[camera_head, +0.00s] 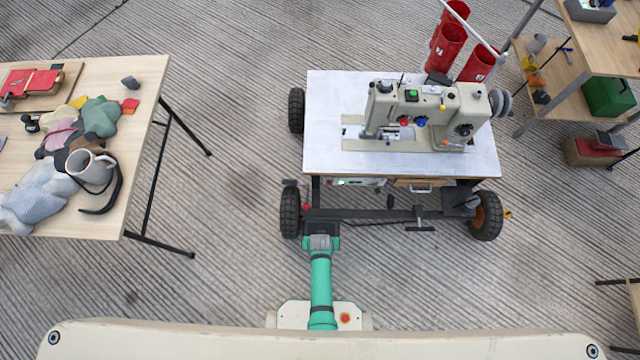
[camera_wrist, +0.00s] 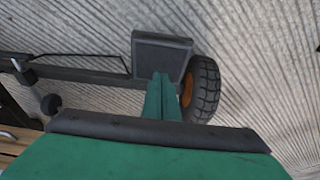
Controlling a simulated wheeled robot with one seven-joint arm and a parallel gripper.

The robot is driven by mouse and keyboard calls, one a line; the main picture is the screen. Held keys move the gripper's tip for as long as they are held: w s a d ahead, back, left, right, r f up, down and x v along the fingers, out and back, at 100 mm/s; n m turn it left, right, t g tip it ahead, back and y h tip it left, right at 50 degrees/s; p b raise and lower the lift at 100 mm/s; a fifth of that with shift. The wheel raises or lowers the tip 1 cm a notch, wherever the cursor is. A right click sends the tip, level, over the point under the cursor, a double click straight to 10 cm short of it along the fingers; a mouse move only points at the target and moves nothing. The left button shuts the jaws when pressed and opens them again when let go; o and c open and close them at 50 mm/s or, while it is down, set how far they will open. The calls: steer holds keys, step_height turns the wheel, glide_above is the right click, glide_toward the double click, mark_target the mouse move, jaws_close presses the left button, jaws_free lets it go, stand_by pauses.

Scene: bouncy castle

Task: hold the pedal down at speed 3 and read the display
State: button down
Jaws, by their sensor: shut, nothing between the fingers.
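The pedal (camera_wrist: 162,52) is a dark grey plate beside a wheel in the wrist view. My gripper (camera_wrist: 160,80) is shut and empty. Its green fingertips lie across the near part of the pedal in that view; I cannot tell whether they touch it or whether it is pressed. The sewing machine (camera_head: 425,112) stands on the cart's white top. A small panel with a green glow (camera_head: 348,182), perhaps the display, sits under the front edge. Its reading is too small to make out.
A black wheel (camera_head: 290,212) stands just left of my arm's end; its orange hub shows in the wrist view (camera_wrist: 187,90). A dark frame bar (camera_wrist: 75,73) runs off from the pedal. A cluttered table (camera_head: 140,100) is at left, shelves (camera_head: 600,55) at right.

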steer(key=x, duration=0.9)
steer(key=shift+w+a+f, duration=0.15)
steer(key=shift+a+f, duration=0.15)
steer(key=shift+s+d+f, duration=0.1)
steer(key=shift+s+f, duration=0.05)
steer(key=shift+f, duration=0.6)
steer(key=shift+s+d+f, duration=0.1)
steer(key=shift+s+f, duration=0.05)
steer(key=shift+f, duration=0.55)
steer(key=shift+f, duration=0.1)
